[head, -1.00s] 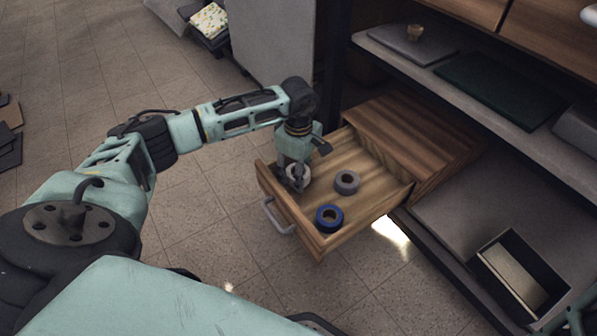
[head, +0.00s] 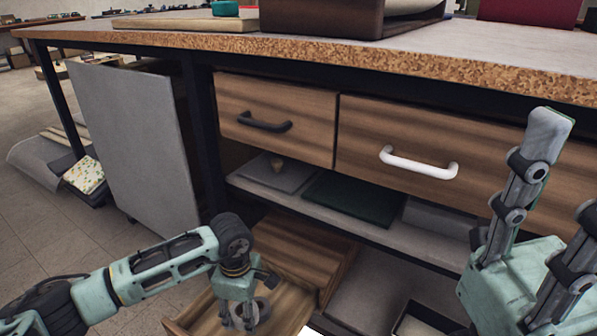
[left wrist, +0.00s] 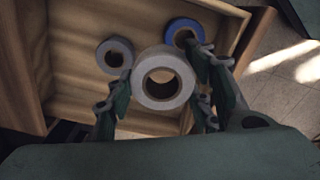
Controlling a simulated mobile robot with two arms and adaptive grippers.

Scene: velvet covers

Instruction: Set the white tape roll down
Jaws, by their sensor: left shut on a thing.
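The white tape roll (left wrist: 165,80) is between the fingers of my left gripper (left wrist: 160,95) in the left wrist view, its hole facing the camera. In the head view my left gripper (head: 241,318) is low over the open wooden drawer (head: 291,306). A grey ring (head: 263,310) shows beside its fingers; I cannot tell which roll it is. Whether the white roll touches the drawer floor is unclear. My right gripper (head: 572,170) is raised at the right, fingers spread and empty.
In the left wrist view, a grey tape roll (left wrist: 114,56) and a blue tape roll (left wrist: 184,32) lie in the drawer (left wrist: 75,85) near the held roll. Closed drawers (head: 275,118) and a tabletop edge (head: 330,52) are above. An open box (head: 420,325) is at lower right.

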